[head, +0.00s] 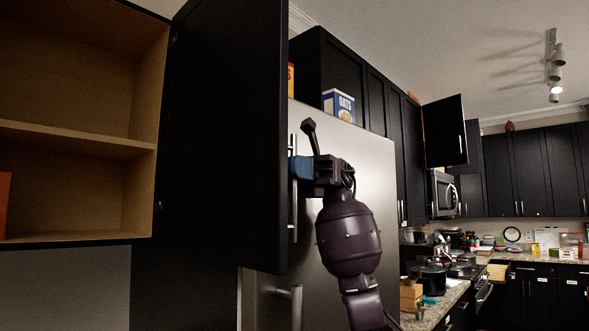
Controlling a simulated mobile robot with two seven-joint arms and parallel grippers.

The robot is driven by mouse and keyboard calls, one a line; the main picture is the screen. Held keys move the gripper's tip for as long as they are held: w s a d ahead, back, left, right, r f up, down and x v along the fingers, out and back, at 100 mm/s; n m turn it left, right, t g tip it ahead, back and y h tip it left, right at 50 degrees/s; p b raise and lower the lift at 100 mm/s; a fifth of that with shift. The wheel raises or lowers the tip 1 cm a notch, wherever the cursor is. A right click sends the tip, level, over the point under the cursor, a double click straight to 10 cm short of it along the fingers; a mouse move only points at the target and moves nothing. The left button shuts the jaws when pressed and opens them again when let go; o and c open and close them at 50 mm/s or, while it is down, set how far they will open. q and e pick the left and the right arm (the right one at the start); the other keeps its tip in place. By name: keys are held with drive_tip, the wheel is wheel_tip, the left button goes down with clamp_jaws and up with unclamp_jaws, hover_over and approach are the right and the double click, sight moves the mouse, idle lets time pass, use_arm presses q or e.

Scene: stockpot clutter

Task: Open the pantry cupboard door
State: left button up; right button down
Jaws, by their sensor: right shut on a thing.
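The pantry cupboard (85,135) is at the left, with its wooden inside and a shelf in plain view. Its black door (222,140) stands wide open, swung out from the hinge side at the cupboard's right edge. A slim metal handle (293,215) shows just past the door's free edge, on its far face. My right gripper (299,168), with blue fingers, is shut on this handle. The fingertips are partly hidden behind the door edge. My left gripper is not in view.
A steel fridge (375,185) stands behind my right arm, with an oats box (339,105) on top. An orange item (4,205) is at the cupboard's left edge. Another cupboard door (444,131) stands open farther back. A cluttered counter (436,306) is at the lower right.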

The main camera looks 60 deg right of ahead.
idle(0.4)
drive_tip(key=c, duration=1.3)
unclamp_jaws()
drive_tip(key=shift+o, duration=0.6)
drive_tip(key=shift+r, duration=0.1)
